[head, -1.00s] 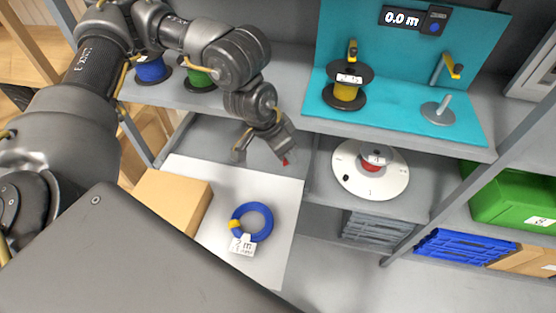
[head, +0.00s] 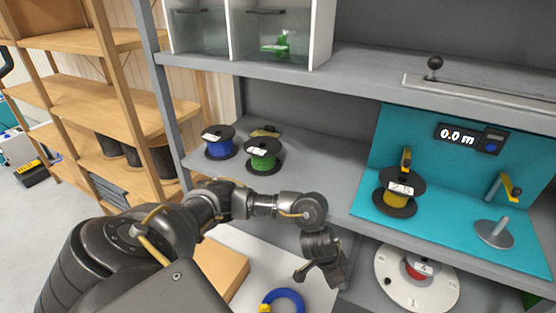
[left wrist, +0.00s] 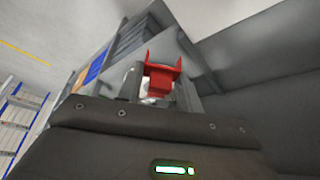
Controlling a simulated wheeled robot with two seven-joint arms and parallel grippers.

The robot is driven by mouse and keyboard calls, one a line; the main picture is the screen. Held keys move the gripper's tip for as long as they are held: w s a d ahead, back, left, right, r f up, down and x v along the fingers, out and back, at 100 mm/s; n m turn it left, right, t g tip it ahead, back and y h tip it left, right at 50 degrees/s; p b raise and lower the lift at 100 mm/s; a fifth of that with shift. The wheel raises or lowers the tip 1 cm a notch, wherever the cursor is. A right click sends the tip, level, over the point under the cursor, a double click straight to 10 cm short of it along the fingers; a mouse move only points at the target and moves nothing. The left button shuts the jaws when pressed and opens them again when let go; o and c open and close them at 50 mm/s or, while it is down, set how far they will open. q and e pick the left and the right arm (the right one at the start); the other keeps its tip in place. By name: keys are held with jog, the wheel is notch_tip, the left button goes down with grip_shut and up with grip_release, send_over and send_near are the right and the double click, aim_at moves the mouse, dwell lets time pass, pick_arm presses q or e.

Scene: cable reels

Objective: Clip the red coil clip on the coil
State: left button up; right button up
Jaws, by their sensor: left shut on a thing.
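The red coil clip (left wrist: 160,76) shows in the left wrist view, its two prongs pointing up, held between the fingers of my left gripper (left wrist: 160,92). In the head view my left gripper (head: 320,274) hangs near the shelf edge, above and right of the coil; the clip cannot be made out there. The coil is a blue ring (head: 284,301) with a yellow clip (head: 265,308) on its left side, lying on a white board (head: 310,283) at the bottom edge, partly cut off. My right gripper is not in view.
A cardboard box (head: 222,268) stands left of the coil. Blue (head: 219,142) and green (head: 263,155) reels stand on the shelf behind my arm. A yellow reel (head: 397,192) stands on the teal station at right. A white disc (head: 400,283) with a red reel lies below it.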

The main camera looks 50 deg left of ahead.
pick_arm(q)
jog(key=s+a+f+n+p, duration=0.1)
jog(key=s+a+f, duration=0.3)
jog(key=a+f, duration=0.35)
jog(key=p, duration=0.1)
send_over(281, 290)
jog(key=f, duration=0.3)
jog(key=shift+s+a+f, duration=0.15)
jog(key=shift+s+a, duration=0.15)
jog(key=shift+s, duration=0.1)
jog(key=shift+f, duration=0.1)
jog(key=shift+d+f+b, duration=0.1)
jog(key=shift+f+b, duration=0.8)
jog(key=shift+b, duration=0.25)
jog(key=shift+f+b, duration=1.3)
jog(key=shift+b, duration=0.35)
jog(key=shift+s, duration=0.1)
jog(key=shift+f+p, duration=0.3)
jog(key=shift+p, duration=0.25)
jog(key=shift+f, duration=0.3)
